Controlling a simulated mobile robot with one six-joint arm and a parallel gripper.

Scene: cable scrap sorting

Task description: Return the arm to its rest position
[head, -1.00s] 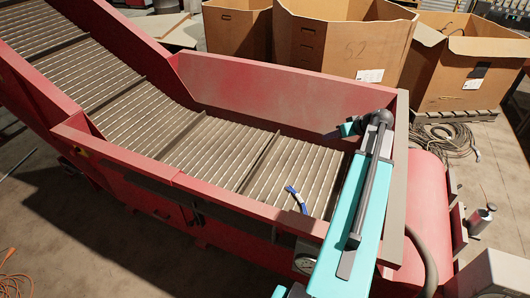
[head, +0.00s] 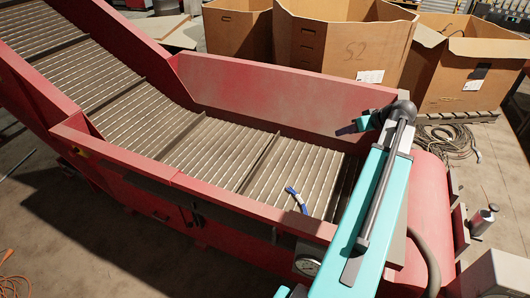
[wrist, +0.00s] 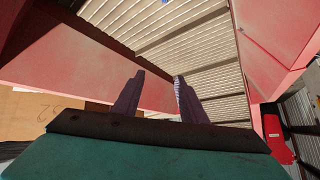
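My gripper (wrist: 158,78) shows in the wrist view with its two dark purple fingers apart and nothing between them. It is above the red conveyor trough, and the slatted belt (wrist: 190,65) shows beyond the fingertips. A bit of blue also shows at the top edge of the wrist view.
Red trough walls (head: 270,95) enclose the belt. Large cardboard boxes (head: 345,45) stand behind the conveyor, with another box (head: 470,70) on a pallet at right. A cable coil (head: 450,140) lies on the floor there. A round gauge (head: 307,266) sits near my arm.

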